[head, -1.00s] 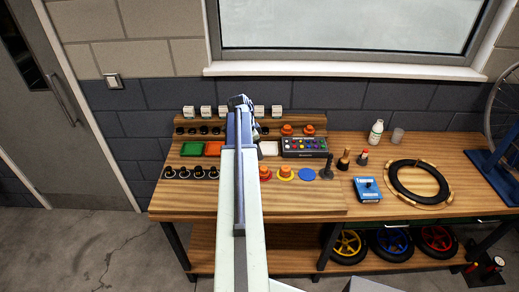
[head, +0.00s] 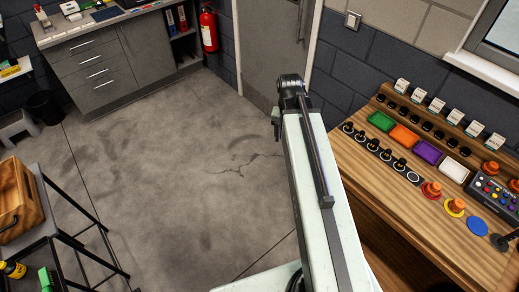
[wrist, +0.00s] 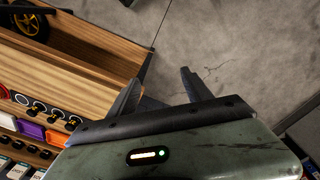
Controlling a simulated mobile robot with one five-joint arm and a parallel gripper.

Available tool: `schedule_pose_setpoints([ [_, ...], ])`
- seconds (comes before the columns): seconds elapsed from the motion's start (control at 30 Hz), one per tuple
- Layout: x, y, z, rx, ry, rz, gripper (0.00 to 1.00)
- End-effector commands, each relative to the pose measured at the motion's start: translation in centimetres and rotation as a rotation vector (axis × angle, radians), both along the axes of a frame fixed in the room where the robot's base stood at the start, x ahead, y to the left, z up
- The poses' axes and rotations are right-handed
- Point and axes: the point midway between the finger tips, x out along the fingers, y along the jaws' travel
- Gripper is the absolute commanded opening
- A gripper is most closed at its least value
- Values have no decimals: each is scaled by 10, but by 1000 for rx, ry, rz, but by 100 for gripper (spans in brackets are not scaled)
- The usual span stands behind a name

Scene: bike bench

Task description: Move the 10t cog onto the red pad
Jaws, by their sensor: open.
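Small black parts stand in a front row (head: 386,153) on the bench, some in white rings, and in a row behind the trays (head: 427,125). I cannot read which is the 10t cog. What looks like the red pad (head: 431,194) is a red disc at the bench front with an orange knob-like thing on it. My gripper (wrist: 160,80) is open and empty in the wrist view, over the floor beside the bench's end. In the head view my arm end points at the floor left of the bench; the jaws hardly show.
Green (head: 381,121), orange (head: 404,135), purple (head: 428,151) and white (head: 454,170) trays sit mid-bench. A yellow pad (head: 455,212) and blue pad (head: 478,227) lie near the front edge. A button box (head: 495,193) is at right. The floor (head: 200,170) is clear.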

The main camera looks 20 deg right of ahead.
Motion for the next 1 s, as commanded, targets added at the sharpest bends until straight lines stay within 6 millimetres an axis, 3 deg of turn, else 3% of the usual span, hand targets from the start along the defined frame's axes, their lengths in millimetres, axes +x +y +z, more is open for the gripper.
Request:
schedule_pose_setpoints([
  [0.03,-3,47,0,15,5,143,58],
  [0.1,-7,94,0,33,12,312,58],
  [0.23,-14,144,0,54,19,497,58],
  [0.33,-16,154,-1,58,21,539,58],
  [0.6,-15,153,-5,58,21,537,58],
  [0.67,-15,153,-15,58,21,536,58],
  [0.9,-15,152,-84,58,21,534,58],
  [1.0,-15,152,-85,58,21,534,58],
])
